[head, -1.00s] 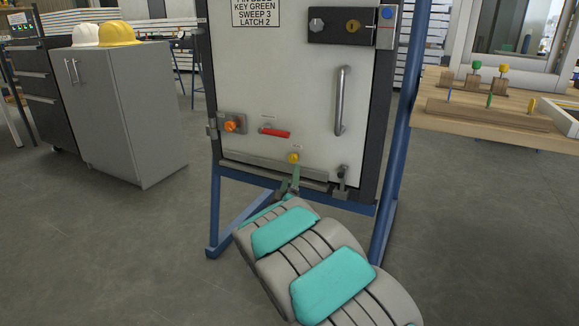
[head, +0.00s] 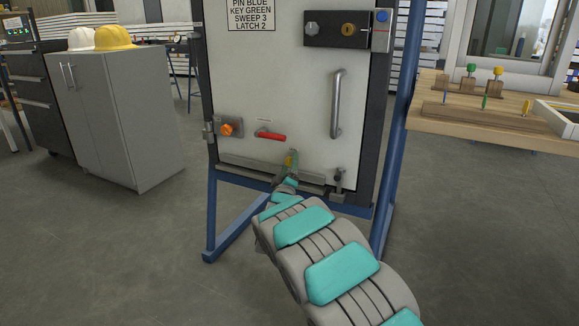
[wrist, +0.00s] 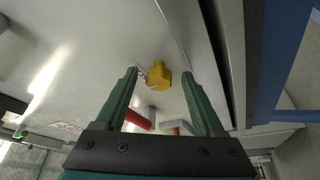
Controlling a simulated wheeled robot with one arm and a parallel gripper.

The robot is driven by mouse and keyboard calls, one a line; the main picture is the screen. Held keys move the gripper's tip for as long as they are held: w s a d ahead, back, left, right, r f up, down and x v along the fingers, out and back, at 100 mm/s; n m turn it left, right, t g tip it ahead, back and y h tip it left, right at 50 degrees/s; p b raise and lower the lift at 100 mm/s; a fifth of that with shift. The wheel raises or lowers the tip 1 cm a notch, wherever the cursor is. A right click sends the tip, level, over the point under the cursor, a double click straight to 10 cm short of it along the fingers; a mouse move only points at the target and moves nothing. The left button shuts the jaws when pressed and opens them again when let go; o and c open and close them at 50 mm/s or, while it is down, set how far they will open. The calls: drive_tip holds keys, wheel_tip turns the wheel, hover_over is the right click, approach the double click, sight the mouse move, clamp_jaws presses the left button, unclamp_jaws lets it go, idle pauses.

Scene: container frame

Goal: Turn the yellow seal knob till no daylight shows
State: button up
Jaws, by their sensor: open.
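The yellow seal knob (wrist: 158,76) shows in the wrist view between the tips of my gripper's two green fingers (wrist: 160,78). The fingers are open, with a gap visible on each side of the knob; I cannot tell whether either touches it. In the head view my gripper (head: 292,158) is at the lower part of the pale door (head: 270,90) and mostly covers the knob. A grey seal strip (head: 240,172) runs along the door's bottom edge. Whether daylight shows there cannot be told.
Left of the knob are a red lever (head: 271,135) and an orange knob (head: 229,127). A vertical handle (head: 337,103) and a small latch (head: 338,180) are to the right. Blue frame legs (head: 387,185) flank the door. A grey cabinet (head: 125,120) stands left; a wooden bench (head: 480,130) stands right.

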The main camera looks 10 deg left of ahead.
drive_tip(key=shift+c, duration=0.3)
clamp_jaws()
